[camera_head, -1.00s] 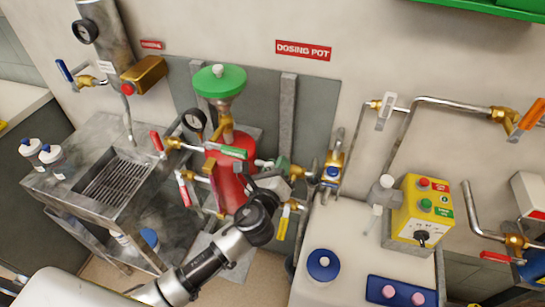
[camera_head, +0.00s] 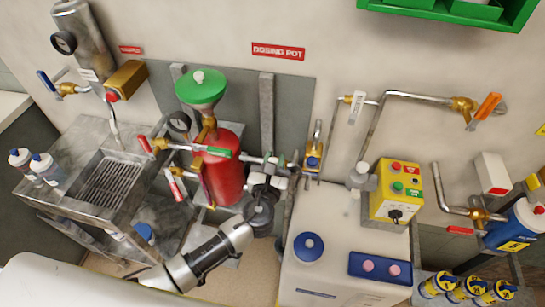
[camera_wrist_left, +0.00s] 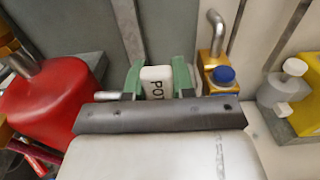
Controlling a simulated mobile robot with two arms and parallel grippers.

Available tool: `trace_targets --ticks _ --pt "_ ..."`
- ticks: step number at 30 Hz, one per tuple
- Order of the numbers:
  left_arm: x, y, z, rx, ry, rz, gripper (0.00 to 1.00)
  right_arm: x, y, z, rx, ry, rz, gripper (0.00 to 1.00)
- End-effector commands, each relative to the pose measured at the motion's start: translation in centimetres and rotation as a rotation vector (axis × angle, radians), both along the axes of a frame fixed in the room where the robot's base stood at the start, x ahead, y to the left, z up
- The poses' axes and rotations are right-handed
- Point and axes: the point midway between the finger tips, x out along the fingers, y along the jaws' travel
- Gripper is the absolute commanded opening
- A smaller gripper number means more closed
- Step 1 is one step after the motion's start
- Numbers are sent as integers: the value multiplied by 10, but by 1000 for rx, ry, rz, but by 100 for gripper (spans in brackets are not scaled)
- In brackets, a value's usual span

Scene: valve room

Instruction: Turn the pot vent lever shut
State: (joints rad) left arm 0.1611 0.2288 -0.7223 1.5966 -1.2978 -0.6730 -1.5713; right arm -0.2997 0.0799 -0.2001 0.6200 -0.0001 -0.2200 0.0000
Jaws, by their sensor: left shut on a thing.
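My left gripper (camera_head: 269,170) reaches in from below in the head view, just right of the red dosing pot (camera_head: 229,170). In the left wrist view its green-padded fingers (camera_wrist_left: 158,76) are shut on a white lever (camera_wrist_left: 157,88) with the letters "POT" on it. One finger stands on each side of the lever. The lever's far end and most of its valve are hidden by the gripper. The red pot also shows at the left of the wrist view (camera_wrist_left: 45,98). My right gripper is not in view.
A brass fitting with a blue cap (camera_head: 313,161) stands close right of the gripper. A white tank (camera_head: 335,225) and a yellow control box (camera_head: 396,190) are at the right.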

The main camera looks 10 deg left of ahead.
Motion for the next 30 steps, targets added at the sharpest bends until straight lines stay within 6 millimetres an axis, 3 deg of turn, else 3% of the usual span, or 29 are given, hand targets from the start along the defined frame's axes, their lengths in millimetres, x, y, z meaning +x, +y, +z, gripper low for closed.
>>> trace_targets --ticks 13,14,18,30 --pt "-1 -1 -2 16 1 -1 0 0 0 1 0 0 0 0" --pt "-1 -1 -2 16 1 -1 27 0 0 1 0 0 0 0" --pt "-1 -1 -2 14 2 -1 48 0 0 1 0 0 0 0" --pt "-9 -1 -2 10 3 -1 50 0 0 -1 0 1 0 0"
